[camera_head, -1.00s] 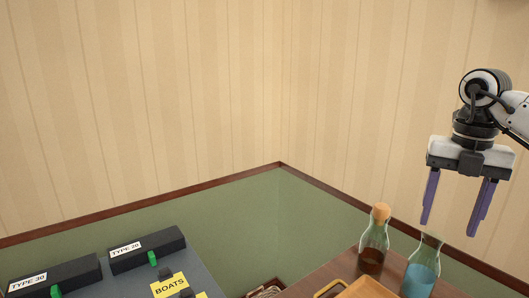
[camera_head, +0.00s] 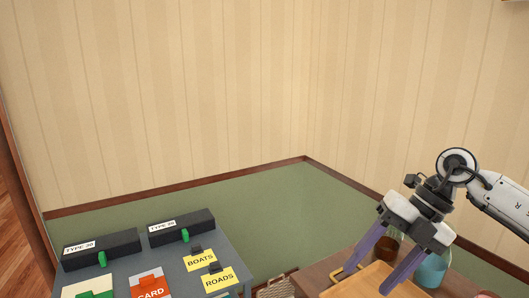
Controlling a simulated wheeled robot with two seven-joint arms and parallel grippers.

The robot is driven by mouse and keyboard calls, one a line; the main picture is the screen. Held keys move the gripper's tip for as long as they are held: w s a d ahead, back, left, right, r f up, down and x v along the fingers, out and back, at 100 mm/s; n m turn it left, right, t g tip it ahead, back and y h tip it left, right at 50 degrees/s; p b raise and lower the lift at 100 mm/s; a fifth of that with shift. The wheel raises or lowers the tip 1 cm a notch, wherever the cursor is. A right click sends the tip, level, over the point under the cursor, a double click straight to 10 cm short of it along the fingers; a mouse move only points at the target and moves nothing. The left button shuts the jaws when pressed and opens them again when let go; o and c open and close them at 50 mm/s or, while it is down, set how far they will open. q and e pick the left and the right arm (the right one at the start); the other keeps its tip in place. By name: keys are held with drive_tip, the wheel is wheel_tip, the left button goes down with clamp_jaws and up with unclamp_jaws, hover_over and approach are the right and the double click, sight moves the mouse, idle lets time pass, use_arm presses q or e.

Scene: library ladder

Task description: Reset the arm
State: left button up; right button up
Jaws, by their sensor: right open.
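My right gripper (camera_head: 373,267) comes in from the right in the head view. Its two purple fingers are apart with nothing between them, and they point down and to the left. The fingers show in front of an orange-yellow tray (camera_head: 345,289) on a brown wooden table (camera_head: 313,277). I cannot tell how high they are above it. My left gripper is not in view.
A bottle with brown contents (camera_head: 386,247) and a blue one (camera_head: 432,268) are partly hidden behind my gripper. A grey table (camera_head: 235,262) at left holds two black boxes (camera_head: 102,249), yellow BOATS and ROADS cards (camera_head: 219,280), and a red card holder (camera_head: 150,285).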

drive_tip(key=s+a+f+m+t+y, duration=0.1)
drive_tip(key=s+a+m+t+y, duration=0.15)
drive_tip(key=a+y, duration=0.65)
drive_tip(key=s+a+m+t+y, duration=0.1)
drive_tip(key=a+m+t+y, duration=0.3)
drive_tip(key=a, duration=0.9)
drive_tip(key=s+d+f+m+t+h, duration=0.1)
drive_tip(key=d+f+m+t+h, duration=0.4)
drive_tip(key=f+m, duration=0.5)
drive_tip(key=s+d+f+m+t+h, duration=0.1)
drive_tip(key=d+f+m+t+h, duration=0.4)
drive_tip(key=f+m+h, duration=0.4)
drive_tip(key=s+d+f+m+g+h, duration=0.1)
drive_tip(key=s+d+f+m+g, duration=0.1)
drive_tip(key=s+f, duration=0.5)
drive_tip(key=s+d+f+m+g+h, duration=0.1)
drive_tip(key=s+d+f+m+g, duration=0.2)
drive_tip(key=s+f, duration=0.5)
drive_tip(key=s+d+g, duration=0.1)
drive_tip(key=s+g, duration=0.1)
drive_tip(key=shift+d+f+g+h, duration=0.25)
drive_tip(key=shift+d+g+h, duration=0.05)
drive_tip(key=shift+g, duration=0.05)
